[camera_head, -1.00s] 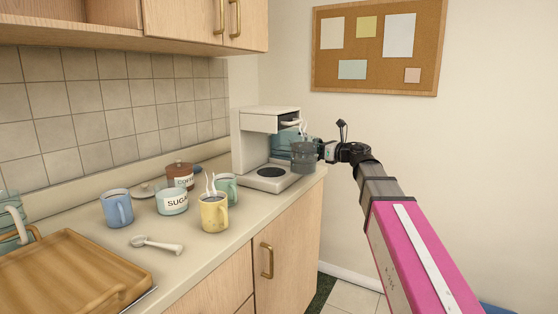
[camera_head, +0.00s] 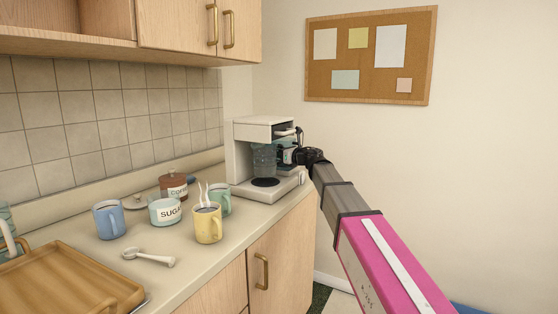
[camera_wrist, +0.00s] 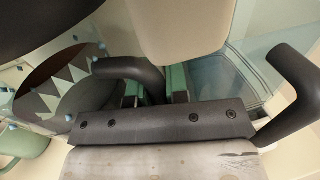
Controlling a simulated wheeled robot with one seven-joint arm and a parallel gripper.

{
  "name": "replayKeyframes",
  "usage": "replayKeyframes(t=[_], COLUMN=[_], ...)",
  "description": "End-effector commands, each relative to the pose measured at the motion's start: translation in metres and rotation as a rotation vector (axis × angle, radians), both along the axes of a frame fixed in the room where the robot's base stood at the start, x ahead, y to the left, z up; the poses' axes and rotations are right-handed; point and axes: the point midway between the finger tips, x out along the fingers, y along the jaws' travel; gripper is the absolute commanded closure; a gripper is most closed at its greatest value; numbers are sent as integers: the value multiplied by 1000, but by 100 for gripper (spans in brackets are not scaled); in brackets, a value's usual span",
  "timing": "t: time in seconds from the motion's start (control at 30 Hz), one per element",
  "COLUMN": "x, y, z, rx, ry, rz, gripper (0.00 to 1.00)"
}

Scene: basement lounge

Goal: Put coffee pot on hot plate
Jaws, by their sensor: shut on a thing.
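The clear glass coffee pot (camera_head: 264,160) is inside the white coffee maker (camera_head: 242,160), under its top housing. The round black hot plate (camera_head: 264,183) shows just below the pot, which looks slightly above it; I cannot tell whether they touch. My gripper (camera_head: 291,156) is at the right side of the maker, shut on the pot's handle side. In the wrist view, a dark curved handle (camera_wrist: 130,70) passes by the greenish finger pads, and clear glass (camera_wrist: 245,75) shows at the right. The exact grip is partly hidden.
A yellow mug (camera_head: 208,224), green mug (camera_head: 221,200), blue mug (camera_head: 109,220), sugar jar (camera_head: 164,211) and coffee jar (camera_head: 174,187) stand left of the maker. A white scoop (camera_head: 148,257) and wooden tray (camera_head: 65,285) lie nearer. The counter edge runs along the right.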

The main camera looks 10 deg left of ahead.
Motion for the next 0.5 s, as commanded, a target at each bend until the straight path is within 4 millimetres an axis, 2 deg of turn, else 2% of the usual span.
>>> replayKeyframes(t=[0.2,0.5], x=[-1,0], y=[-1,0], z=[-26,-28], rx=[2,2], ry=[3,1], rz=[0,0], gripper=[100,100])
